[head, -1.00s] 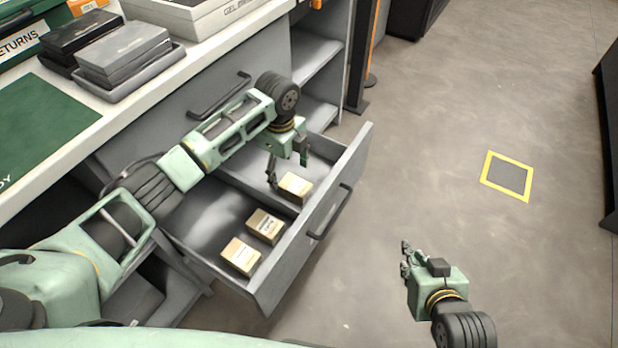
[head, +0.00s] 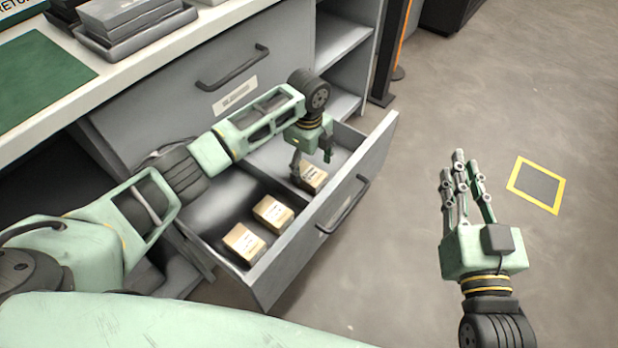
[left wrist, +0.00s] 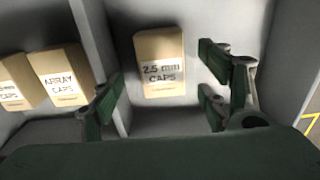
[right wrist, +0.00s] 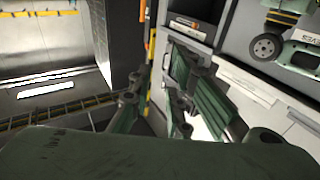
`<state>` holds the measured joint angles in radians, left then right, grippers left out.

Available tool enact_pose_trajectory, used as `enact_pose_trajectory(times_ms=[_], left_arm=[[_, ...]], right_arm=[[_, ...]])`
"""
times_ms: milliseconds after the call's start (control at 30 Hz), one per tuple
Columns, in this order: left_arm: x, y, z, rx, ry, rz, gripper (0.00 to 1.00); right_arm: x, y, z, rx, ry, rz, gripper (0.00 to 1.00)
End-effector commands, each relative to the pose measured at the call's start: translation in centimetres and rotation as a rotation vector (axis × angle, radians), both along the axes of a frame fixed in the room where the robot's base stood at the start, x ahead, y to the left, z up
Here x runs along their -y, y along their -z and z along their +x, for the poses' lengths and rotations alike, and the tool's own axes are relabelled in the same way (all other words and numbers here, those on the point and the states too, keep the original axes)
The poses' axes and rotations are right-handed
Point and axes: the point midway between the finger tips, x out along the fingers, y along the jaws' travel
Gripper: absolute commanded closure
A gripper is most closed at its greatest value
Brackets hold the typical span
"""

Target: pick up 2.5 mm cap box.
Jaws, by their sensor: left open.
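The 2.5 mm cap box (left wrist: 161,60) is a tan box with a white label reading "2.5 mm CAPS" in the left wrist view. In the head view the box (head: 314,176) lies at the far right end of the open drawer, partly hidden by my left gripper. My left gripper (head: 311,168) points down over this box. In the left wrist view its open fingers (left wrist: 160,97) stand on either side of the box, with gaps visible. My right gripper (head: 461,175) is held over the floor to the right, fingers apart and empty.
The open drawer (head: 336,213) has a divider between the 2.5 mm box and two other tan boxes, the array caps box (head: 272,212) and another box (head: 243,244). The counter (head: 150,75) carries grey trays above. Open floor lies to the right.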

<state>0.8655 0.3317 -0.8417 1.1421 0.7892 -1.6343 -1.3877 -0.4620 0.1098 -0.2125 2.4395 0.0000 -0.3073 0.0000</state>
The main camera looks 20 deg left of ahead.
Motion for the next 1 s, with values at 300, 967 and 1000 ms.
enact_pose_trajectory(times_ms=[300,967,1000], left_arm=[[0.5,2.6,0.0,-0.001,0.000,0.000,0.31],[0.5,4.6,0.0,0.000,0.000,0.000,0.35],[0.5,4.6,0.0,0.000,0.000,0.000,0.38]], right_arm=[[-0.5,-5.9,-1.3,0.310,-0.018,0.084,0.83],[-0.4,-10.3,-3.9,0.547,-0.031,0.151,0.83],[-0.4,-10.3,-3.9,0.547,-0.031,0.151,0.83]])
